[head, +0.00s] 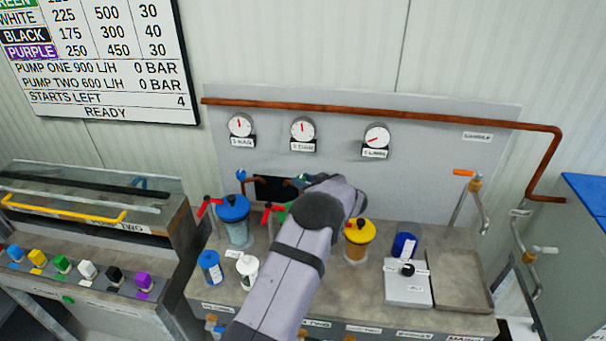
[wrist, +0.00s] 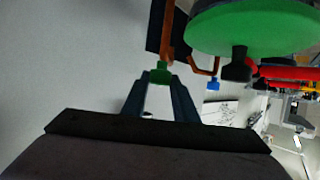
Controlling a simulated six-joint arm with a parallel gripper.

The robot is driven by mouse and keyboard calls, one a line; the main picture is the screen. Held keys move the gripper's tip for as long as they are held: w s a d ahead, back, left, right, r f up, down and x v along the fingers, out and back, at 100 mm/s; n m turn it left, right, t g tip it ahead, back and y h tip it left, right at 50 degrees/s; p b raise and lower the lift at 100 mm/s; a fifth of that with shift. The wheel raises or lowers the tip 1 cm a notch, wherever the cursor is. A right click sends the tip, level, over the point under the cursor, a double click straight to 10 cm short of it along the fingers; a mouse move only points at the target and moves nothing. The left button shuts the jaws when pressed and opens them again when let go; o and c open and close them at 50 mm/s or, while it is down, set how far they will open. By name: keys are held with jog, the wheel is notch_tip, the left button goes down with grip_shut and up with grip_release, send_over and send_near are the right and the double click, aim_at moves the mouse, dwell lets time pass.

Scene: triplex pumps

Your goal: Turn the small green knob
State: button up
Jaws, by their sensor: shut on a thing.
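The small green knob (wrist: 158,74) sits at the end of a copper pipe in the wrist view. My gripper (wrist: 161,78) has its two dark blue-grey fingers on either side of it, with the tips closed on it. In the head view my gripper (head: 297,183) is at the back of the bench, in front of the dark opening. My own wrist and forearm cover much of that area, and the knob cannot be made out clearly there.
A large green lid (wrist: 255,25) with a black knob hangs close at the upper right of the wrist view. A small blue knob (wrist: 213,84) is nearby on another pipe. A blue-lidded pot (head: 233,210) and a yellow-lidded pot (head: 358,240) flank my arm.

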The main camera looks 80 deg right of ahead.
jog(key=shift+d+r+n+t+y, duration=0.1)
jog(key=shift+n+t+y, duration=0.4)
jog(key=shift+n, duration=0.1)
jog(key=o, duration=1.1)
jog(key=shift+c, duration=0.2)
notch_tip(320, 180, up, 10)
jog(key=b, duration=0.2)
jog(key=shift+b, duration=0.3)
